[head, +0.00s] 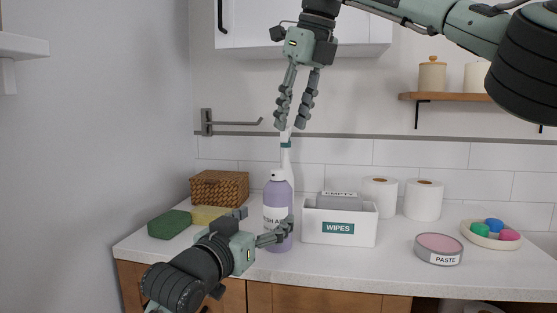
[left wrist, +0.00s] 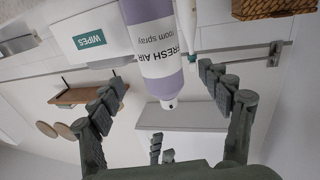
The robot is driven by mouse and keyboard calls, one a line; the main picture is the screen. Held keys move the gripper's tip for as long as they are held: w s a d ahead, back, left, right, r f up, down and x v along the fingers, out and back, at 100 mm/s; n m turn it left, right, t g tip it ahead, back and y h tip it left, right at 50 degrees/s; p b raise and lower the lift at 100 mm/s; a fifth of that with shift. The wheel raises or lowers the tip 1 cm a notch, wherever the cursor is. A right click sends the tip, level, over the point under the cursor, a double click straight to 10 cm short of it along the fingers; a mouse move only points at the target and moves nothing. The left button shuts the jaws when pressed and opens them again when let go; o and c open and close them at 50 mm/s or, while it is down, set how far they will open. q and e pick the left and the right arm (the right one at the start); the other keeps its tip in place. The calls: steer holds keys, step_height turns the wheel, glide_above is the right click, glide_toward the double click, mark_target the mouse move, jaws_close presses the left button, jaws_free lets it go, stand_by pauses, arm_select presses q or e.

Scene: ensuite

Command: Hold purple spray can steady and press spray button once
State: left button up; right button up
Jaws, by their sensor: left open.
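The purple spray can (head: 278,203) stands upright on the counter, with a white "FRESH AIR room spray" label and a pale cap with a small dark nozzle hole. My left gripper (head: 265,222) is open at the can's lower body, one finger crossing in front of it. In the left wrist view the can (left wrist: 155,62) appears upside down between the spread fingers; contact cannot be told. My right gripper (head: 292,124) points down, fingers apart and empty, well above the can. The button on top is too small to make out clearly.
A white bottle with a green collar (head: 286,147) stands behind the can. A WIPES box (head: 357,229) is close on its right. A wicker basket (head: 219,188), a green block (head: 169,224) and a yellow sponge (head: 208,215) lie left. A PASTE tin (head: 438,249) is farther right.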

mark_target(278, 208)
arm_select(q)
steer(key=x, duration=0.7)
steer(key=c, duration=1.4)
arm_select(e)
jaws_close()
stand_by(0.4)
